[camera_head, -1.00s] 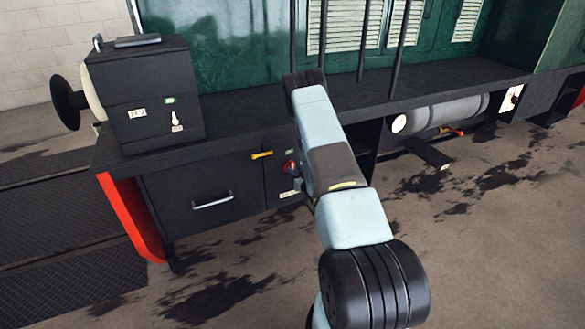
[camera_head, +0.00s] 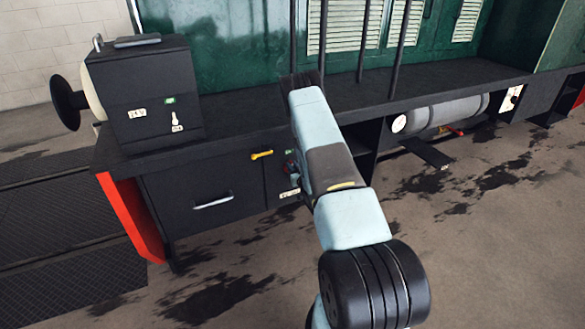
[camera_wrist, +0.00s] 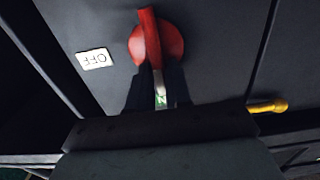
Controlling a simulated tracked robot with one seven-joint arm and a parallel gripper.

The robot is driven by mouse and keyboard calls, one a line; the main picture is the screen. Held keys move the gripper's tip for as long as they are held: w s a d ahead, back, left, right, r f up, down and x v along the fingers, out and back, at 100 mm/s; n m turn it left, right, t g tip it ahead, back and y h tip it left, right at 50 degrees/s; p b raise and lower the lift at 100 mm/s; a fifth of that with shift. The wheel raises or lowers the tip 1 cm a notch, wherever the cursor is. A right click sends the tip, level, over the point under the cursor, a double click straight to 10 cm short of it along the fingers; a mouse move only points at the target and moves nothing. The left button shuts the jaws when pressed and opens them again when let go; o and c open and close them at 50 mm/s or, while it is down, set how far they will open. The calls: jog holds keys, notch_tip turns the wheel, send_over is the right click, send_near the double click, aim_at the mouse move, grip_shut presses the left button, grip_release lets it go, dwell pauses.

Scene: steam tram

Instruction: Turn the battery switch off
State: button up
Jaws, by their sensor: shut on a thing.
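The battery switch (camera_wrist: 173,42) is a red round knob with a raised red bar handle, on a dark panel in the wrist view. My gripper (camera_wrist: 159,80) is shut on the handle's near end, with one dark finger on each side. The bar runs nearly straight up and down in this view, tilted slightly left at the top. A white OFF label (camera_wrist: 95,59) appears upside down to its left. In the head view my arm hides most of the switch; a pale label (camera_head: 289,194) shows beside the arm.
A yellow handle (camera_head: 262,155) is left of the switch in the head view. A drawer (camera_head: 211,199) lies further left, below the dark running board (camera_head: 245,110). A black box (camera_head: 150,95) stands on the board. The floor in front is open.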

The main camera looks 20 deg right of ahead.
grip_shut()
jog(key=shift+d+m, duration=0.1)
jog(key=shift+m, duration=0.2)
jog(key=shift+s+d+f+m, duration=0.1)
jog(key=shift+d+f+m, duration=0.35)
jog(key=shift+m, duration=2.4)
jog(key=shift+w+d+f+m, duration=0.1)
jog(key=shift+d+f+m, duration=0.35)
jog(key=shift+m, duration=2.45)
jog(key=shift+s+d+f+m, duration=0.1)
jog(key=shift+d+f+m, duration=0.35)
jog(key=shift+m, duration=2.4)
jog(key=shift+o, duration=1.9)
grip_release()
jog(key=shift+f, duration=0.1)
jog(key=shift+o, duration=1.3)
jog(key=shift+a, duration=0.15)
